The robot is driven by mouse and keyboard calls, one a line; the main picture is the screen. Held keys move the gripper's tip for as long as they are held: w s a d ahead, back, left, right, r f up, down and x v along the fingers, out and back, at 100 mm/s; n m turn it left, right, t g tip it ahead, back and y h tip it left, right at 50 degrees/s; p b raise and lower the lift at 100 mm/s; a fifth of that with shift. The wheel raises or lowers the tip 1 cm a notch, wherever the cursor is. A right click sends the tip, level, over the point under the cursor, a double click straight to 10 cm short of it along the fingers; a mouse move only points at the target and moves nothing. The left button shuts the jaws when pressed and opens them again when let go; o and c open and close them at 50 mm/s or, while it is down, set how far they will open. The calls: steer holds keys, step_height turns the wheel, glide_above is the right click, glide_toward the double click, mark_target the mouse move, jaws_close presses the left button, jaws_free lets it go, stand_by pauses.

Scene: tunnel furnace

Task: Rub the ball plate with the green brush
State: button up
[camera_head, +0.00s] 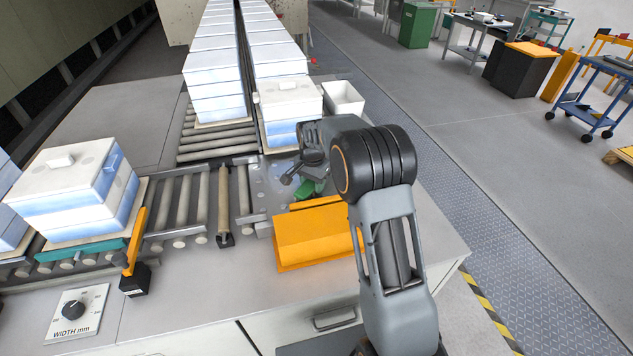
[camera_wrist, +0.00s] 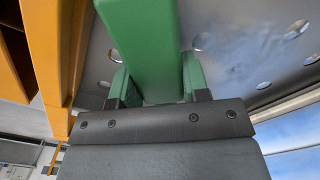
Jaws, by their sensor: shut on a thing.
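The green brush (camera_head: 308,188) is in my gripper (camera_head: 304,179), beside the orange box-like holder. In the wrist view the green brush (camera_wrist: 154,55) rises from between the jaws, which are shut on it. The ball plate (camera_head: 262,188) is the grey metal plate at the roller corner, left of and partly behind my gripper. In the wrist view the ball plate (camera_wrist: 235,70) shows round spots behind the brush. I cannot tell whether the brush touches the plate. The bristles are not clearly visible, and my arm hides part of the plate.
The orange holder (camera_head: 318,238) stands close in front of my gripper. White-blue stacked blocks (camera_head: 290,108) stand just behind the plate, with a white bin (camera_head: 343,98) beside them. Another block stack (camera_head: 75,190) sits on the left rollers. Bare worktop (camera_head: 190,310) lies at the front.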

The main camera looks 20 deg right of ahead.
steer(key=shift+a, duration=0.3)
steer(key=shift+w, duration=0.2)
steer(key=shift+w+r+p, duration=0.2)
steer(key=shift+w+p, duration=0.55)
steer(key=shift+w, duration=0.35)
steer(key=shift+w+f+p, duration=0.15)
steer(key=shift+w+p, duration=1.35)
steer(key=shift+w, duration=1.5)
steer(key=shift+w+f+p, duration=0.2)
steer(key=shift+w+p, duration=0.25)
steer(key=shift+w, duration=0.5)
steer(key=shift+w+p, duration=1.5)
steer(key=shift+w, duration=0.3)
